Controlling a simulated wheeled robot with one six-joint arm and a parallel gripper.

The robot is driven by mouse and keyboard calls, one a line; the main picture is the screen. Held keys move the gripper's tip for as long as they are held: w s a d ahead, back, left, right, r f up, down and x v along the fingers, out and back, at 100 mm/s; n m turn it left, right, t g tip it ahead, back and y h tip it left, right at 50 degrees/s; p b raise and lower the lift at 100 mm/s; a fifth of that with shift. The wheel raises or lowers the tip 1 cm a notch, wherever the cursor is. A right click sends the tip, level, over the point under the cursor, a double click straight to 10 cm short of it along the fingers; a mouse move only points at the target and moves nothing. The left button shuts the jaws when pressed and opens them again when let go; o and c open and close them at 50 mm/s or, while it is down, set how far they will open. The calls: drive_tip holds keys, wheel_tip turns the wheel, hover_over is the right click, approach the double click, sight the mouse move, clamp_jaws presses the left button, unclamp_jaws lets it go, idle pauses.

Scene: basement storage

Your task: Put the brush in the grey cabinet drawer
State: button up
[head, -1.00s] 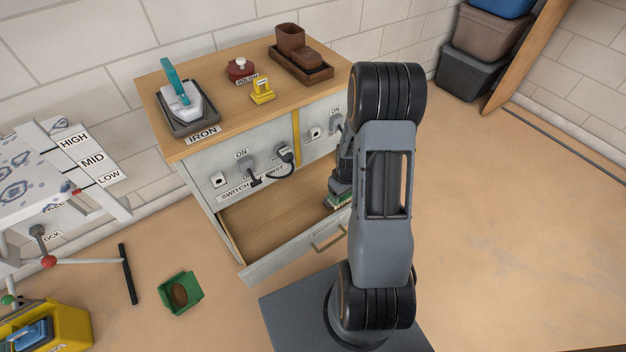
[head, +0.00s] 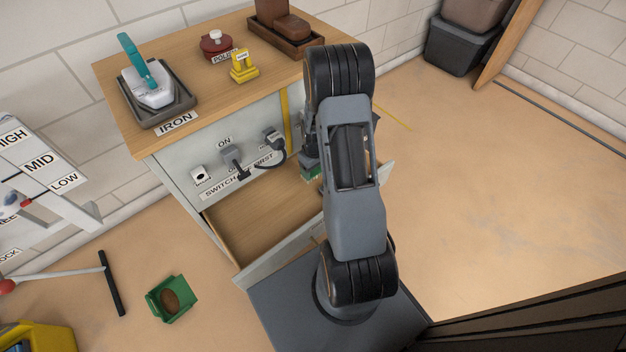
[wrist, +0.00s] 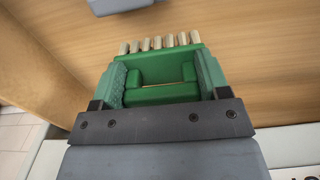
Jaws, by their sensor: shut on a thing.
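The grey cabinet (head: 180,162) has a wooden top, and its drawer (head: 255,222) is pulled open with a bare wooden floor. My gripper (wrist: 162,85) is shut on the green brush (wrist: 160,60), whose pale bristles point away from the wrist. In the head view, the brush (head: 312,172) shows as a small green patch at the drawer's right end, mostly hidden by my arm. The wrist view shows the wooden drawer floor and wall around the brush. I cannot tell whether the bristles touch the floor.
Plugs and cords (head: 272,140) hang above the drawer.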

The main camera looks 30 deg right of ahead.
sight(314, 172)
drive_tip(key=shift+f+b, duration=1.5)
drive_tip(key=shift+f, duration=0.7)
drive_tip(key=shift+f, duration=0.15)
drive_tip(key=o, duration=1)
drive_tip(key=shift+c, duration=0.2)
wheel_tip(314, 172, up, 12)
drive_tip(key=p, duration=0.5)
drive_tip(key=shift+r, duration=0.2)
